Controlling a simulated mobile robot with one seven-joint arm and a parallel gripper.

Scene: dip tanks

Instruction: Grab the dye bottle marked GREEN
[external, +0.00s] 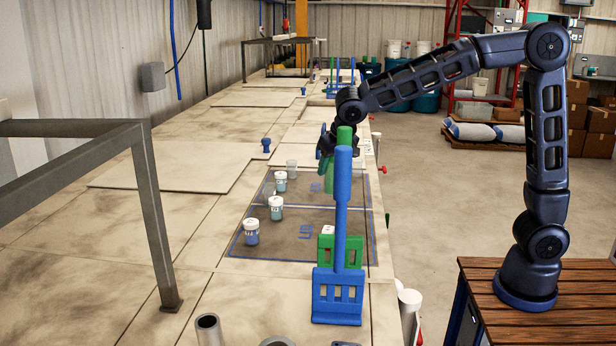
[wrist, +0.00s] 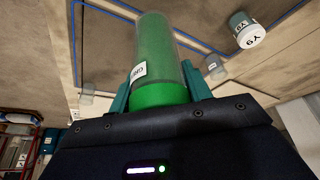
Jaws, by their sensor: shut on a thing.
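The dye bottle (wrist: 160,50) is a clear cylinder with green contents and a green cap, and a white label on its side is partly readable as "GR". My gripper (wrist: 157,88) is shut on it, with a teal finger on each side near the cap. In the external view my gripper (external: 325,158) is over the far part of the blue-outlined area on the bench. The green bottle (external: 330,180) shows below it, partly hidden by the blue rack's handle. I cannot tell whether its lower end touches the bench.
White-capped jars (external: 276,208) stand to the left on the blue-outlined area (external: 290,245). A blue rack (external: 337,300) and a green rack (external: 355,250), both with tall handles, stand in front. A grey metal frame (external: 150,200) is at the left.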

